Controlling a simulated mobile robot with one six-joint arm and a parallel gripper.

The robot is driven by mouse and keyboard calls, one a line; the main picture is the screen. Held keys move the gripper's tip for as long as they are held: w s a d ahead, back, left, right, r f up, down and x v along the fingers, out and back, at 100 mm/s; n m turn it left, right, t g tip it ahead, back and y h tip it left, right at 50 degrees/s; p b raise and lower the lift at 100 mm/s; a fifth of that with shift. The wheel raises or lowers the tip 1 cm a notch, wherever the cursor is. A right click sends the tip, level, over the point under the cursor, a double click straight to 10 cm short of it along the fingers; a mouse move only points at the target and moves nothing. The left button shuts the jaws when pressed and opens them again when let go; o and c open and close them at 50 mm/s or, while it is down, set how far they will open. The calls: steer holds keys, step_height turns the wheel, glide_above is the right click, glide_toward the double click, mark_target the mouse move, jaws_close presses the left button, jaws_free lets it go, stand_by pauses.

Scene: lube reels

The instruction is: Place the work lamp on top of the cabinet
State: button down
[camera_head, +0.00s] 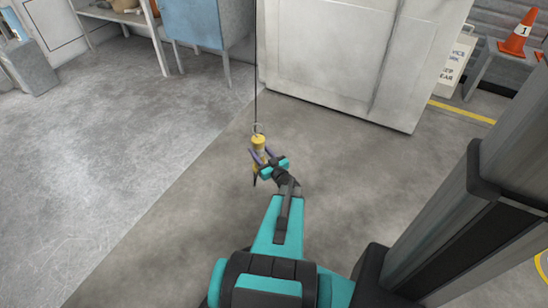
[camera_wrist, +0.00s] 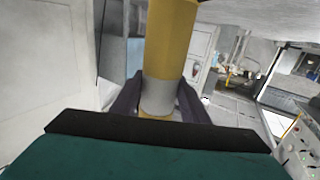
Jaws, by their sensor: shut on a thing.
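The yellow work lamp (camera_head: 258,142) is upright between the fingers of my gripper (camera_head: 264,162), with a hook at its top and a thin dark cable running straight up from it. In the wrist view the lamp's yellow body (camera_wrist: 170,45) and grey band fill the middle, with a dark finger on each side. My gripper (camera_wrist: 160,108) is shut on it. A big pale grey cabinet-like body (camera_head: 330,45) stands ahead; its top is out of view. A blue-grey cabinet (camera_head: 195,22) on legs stands to its left, its top also cut off. I cannot tell which is meant.
A workbench (camera_head: 152,35) with things on its lower shelf stands at the back left. At the right are a white sign (camera_head: 456,65) and an orange cone (camera_head: 521,32) on a grey stand. The floor around my gripper is clear.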

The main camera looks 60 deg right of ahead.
steer(key=w+a+r+n+t+y+p, duration=0.1)
steer(key=w+a+r+n+y+p, duration=0.25)
steer(key=w+a+r, duration=0.55)
steer(key=w+a+r+n+y+p, duration=0.2)
steer(key=w+a+r+y+p, duration=0.4)
steer(key=r, duration=0.6)
steer(key=w+a+r+n+t+y+p, duration=0.1)
steer(key=w+a+r+n+y+p, duration=0.2)
steer(key=w+a+r, duration=0.55)
steer(key=a+r+n+g+y+p, duration=0.3)
steer(key=a+r+p, duration=0.4)
steer(key=a+r, duration=0.7)
steer(key=w+a+r+n+g+y+p, duration=0.1)
steer(key=a+r+n+g+y+p, duration=0.3)
steer(key=a+r, duration=1)
steer(key=a+n+y+p, duration=0.1)
steer(key=a+y+p, duration=0.2)
steer(key=a, duration=0.4)
steer(key=shift+w+a+y, duration=0.2)
steer(key=shift+a+y, duration=0.15)
steer(key=shift+y, duration=0.2)
steer(key=shift+s, duration=0.1)
